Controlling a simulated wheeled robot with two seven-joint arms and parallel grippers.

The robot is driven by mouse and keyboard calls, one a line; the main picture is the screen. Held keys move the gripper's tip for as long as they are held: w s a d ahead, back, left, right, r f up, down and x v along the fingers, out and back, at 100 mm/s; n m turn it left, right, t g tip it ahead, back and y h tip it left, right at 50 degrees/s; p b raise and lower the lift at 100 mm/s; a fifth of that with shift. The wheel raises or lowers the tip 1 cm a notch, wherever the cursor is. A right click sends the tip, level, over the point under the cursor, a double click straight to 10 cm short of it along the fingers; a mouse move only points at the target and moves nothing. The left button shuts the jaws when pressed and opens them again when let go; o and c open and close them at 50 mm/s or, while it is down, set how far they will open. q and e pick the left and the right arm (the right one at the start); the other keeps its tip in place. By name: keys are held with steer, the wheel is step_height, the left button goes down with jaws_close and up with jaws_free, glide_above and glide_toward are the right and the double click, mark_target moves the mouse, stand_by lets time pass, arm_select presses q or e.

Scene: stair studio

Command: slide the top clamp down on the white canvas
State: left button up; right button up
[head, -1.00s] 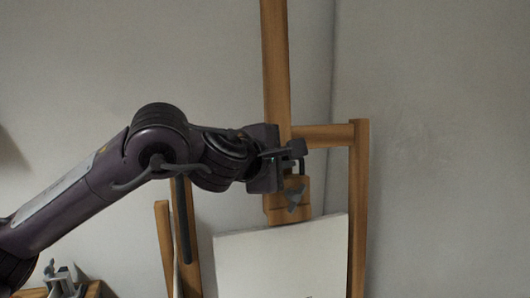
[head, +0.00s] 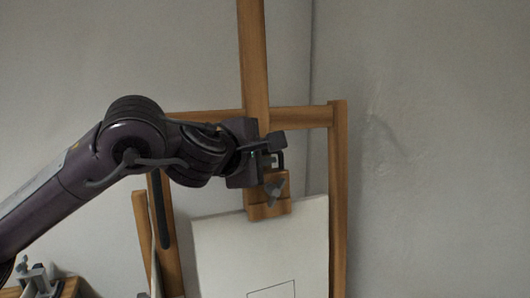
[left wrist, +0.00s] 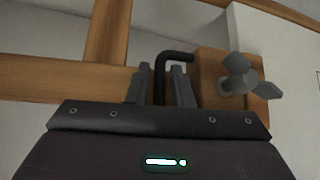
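The white canvas (head: 225,255) stands on a wooden easel, its top edge slightly slanted in the head view; a strip of it shows in the left wrist view (left wrist: 285,60). The top clamp (head: 268,207) is a wooden block with a grey wing knob and a dark hooked handle on the easel's mast. Its lower end overlaps the canvas's top edge. My left gripper (head: 272,143) is at the clamp's upper side. In the left wrist view its fingers (left wrist: 161,88) are closed around the dark handle (left wrist: 160,80). My right gripper is out of view.
The easel's mast (head: 253,60) rises above the clamp, with a crossbar (head: 302,117) behind and a right post (head: 339,200). A wooden surface with a grey object (head: 38,280) is at lower left. Plain walls stand behind; the right side is clear.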

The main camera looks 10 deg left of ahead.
arm_select(q)
steer(key=shift+s+a+r, duration=0.1)
steer(key=shift+s, duration=0.2)
steer(key=b+v, duration=0.2)
steer(key=v, duration=0.5)
steer(key=shift+s, duration=0.1)
